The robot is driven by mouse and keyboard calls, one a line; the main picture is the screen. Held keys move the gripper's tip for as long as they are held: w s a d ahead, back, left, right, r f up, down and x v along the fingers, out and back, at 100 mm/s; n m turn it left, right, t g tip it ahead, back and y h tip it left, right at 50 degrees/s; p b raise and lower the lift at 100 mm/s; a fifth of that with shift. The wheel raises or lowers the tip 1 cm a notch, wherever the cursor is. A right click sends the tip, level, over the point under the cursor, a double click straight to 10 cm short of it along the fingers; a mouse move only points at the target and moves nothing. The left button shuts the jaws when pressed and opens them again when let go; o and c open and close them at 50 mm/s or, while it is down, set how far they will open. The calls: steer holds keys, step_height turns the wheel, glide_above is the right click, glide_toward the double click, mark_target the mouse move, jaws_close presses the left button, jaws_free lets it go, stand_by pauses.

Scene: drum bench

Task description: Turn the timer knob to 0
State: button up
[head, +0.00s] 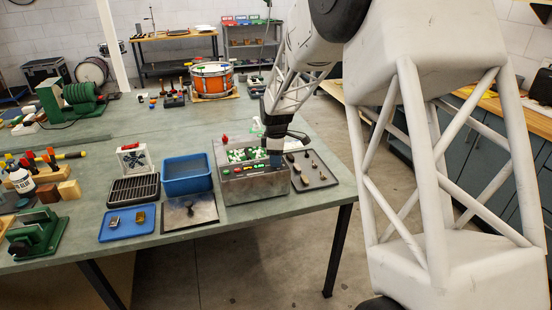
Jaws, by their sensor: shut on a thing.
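A grey box-shaped machine (238,192) stands near the front edge of the green bench, filled with green and white pieces. Its sloped front panel carries small coloured controls at the left, including a green one and a red one. My gripper (275,160) reaches down from above to the right end of this panel. It is shut on what appears to be the timer knob there. The fingers cover the knob, so its pointer and the scale marks cannot be read.
A dark tray (318,172) with small parts lies close right of the machine. A blue bin (187,180), a dark plate (189,213) and a blue tray (117,226) lie left. An orange drum (211,78) stands farther back. The middle of the bench is mostly clear.

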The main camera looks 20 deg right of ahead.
steer(key=shift+n, duration=1.9)
steer(key=o, duration=0.9)
steer(key=shift+r, duration=0.15)
steer(key=shift+r, duration=3.8)
steer(key=shift+s, duration=0.1)
